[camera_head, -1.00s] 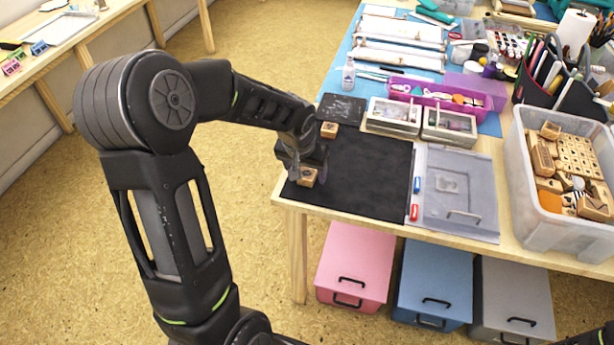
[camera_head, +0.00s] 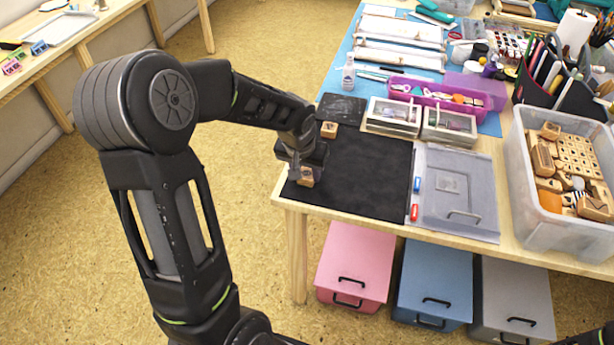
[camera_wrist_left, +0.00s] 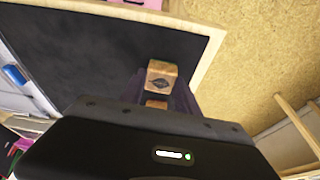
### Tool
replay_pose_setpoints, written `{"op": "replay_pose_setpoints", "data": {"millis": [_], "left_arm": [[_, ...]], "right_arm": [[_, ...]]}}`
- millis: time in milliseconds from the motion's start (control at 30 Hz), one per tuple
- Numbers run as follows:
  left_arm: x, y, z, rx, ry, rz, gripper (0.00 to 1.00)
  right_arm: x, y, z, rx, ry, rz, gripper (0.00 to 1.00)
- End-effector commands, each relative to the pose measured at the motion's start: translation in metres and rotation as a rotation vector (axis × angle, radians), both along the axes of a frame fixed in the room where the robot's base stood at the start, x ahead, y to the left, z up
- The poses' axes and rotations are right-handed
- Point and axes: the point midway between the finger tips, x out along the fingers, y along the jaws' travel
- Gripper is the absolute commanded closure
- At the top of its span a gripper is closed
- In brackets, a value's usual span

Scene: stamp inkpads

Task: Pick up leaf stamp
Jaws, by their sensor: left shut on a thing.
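The leaf stamp (camera_wrist_left: 161,78) is a small wooden block with a dark leaf mark on its top, seen in the left wrist view. In the head view it is the wooden block (camera_head: 306,177) at the front left corner of the black mat (camera_head: 370,180). My left gripper (camera_head: 297,168) is at this block, with its fingers on either side and shut on it. The fingers also show beside the block in the left wrist view (camera_wrist_left: 160,92). I cannot tell whether the block touches the mat. My right gripper is not in view.
Another wooden stamp (camera_head: 329,129) stands at the mat's back left. Two small clear-lidded boxes (camera_head: 394,116) are behind the mat. A grey folder (camera_head: 457,195) lies to its right, then a clear bin (camera_head: 560,235) of wooden pieces. The mat's middle is clear.

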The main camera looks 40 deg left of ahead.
Motion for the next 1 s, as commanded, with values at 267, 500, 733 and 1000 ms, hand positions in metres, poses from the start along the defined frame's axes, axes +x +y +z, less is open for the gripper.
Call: {"op": "replay_pose_setpoints", "data": {"millis": [267,500,733,1000], "left_arm": [[0.0,0.0,0.0,0.0,0.0,0.0,1.0],[0.001,0.0,0.007,0.001,-0.003,0.0,1.0],[0.001,0.0,0.043,0.002,-0.006,0.0,1.0],[0.001,0.0,0.09,0.001,-0.003,0.0,1.0]], "right_arm": [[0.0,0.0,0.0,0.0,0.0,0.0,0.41],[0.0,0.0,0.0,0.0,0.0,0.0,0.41],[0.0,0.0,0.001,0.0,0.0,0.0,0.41],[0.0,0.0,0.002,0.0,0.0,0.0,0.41]]}}
